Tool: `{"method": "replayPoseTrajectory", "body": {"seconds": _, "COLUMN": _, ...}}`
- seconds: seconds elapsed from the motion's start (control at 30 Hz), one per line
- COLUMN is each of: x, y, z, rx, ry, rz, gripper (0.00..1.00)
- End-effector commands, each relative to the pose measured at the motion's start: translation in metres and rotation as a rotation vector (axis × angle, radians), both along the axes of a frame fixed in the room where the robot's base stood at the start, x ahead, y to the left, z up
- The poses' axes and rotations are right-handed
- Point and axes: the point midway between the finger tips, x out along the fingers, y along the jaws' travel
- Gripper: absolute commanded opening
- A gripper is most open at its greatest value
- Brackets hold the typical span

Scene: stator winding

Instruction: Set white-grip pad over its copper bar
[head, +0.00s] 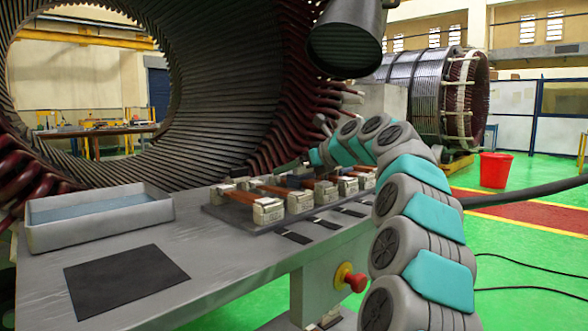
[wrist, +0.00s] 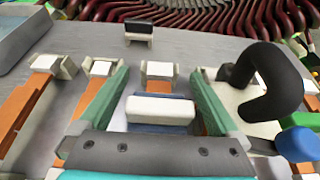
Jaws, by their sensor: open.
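In the wrist view, my gripper (wrist: 160,78) is open, with one green finger on each side of a pad with a white grip (wrist: 160,110). Gaps show between the fingers and the grip. The pad's blue body (wrist: 160,128) shows below the grip. It lies in line with a copper bar (wrist: 158,85), whose far end sits in a pale clamp. The pad appears to cross over this bar; whether it rests on it I cannot tell. In the head view, my arm reaches the bar fixture (head: 255,222), and the gripper and pad are mostly hidden.
More copper bars (wrist: 28,105) in pale clamps lie to the left. A dark curved handle (wrist: 275,75) stands close on the right, near a blue knob (wrist: 297,144). A tray (head: 100,217) and a black mat (head: 125,280) lie on the bench. The large stator (head: 210,90) rises behind.

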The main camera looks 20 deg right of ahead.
Motion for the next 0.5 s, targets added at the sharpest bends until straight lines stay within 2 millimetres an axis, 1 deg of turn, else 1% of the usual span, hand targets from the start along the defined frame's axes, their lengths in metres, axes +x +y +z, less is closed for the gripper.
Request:
{"method": "replayPoseTrajectory", "body": {"seconds": 0.17, "x": -0.003, "y": -0.002, "z": 0.001, "rx": 0.0, "ry": 0.0, "rz": -0.001, "gripper": 1.0}}
{"method": "replayPoseTrajectory", "body": {"seconds": 0.27, "x": -0.009, "y": -0.004, "z": 0.005, "rx": 0.0, "ry": -0.001, "rz": -0.002, "gripper": 1.0}}
{"method": "replayPoseTrajectory", "body": {"seconds": 0.37, "x": -0.021, "y": -0.008, "z": 0.011, "rx": -0.001, "ry": -0.002, "rz": -0.001, "gripper": 1.0}}
{"method": "replayPoseTrajectory", "body": {"seconds": 0.5, "x": -0.041, "y": -0.015, "z": 0.02, "rx": -0.001, "ry": -0.004, "rz": -0.002, "gripper": 1.0}}
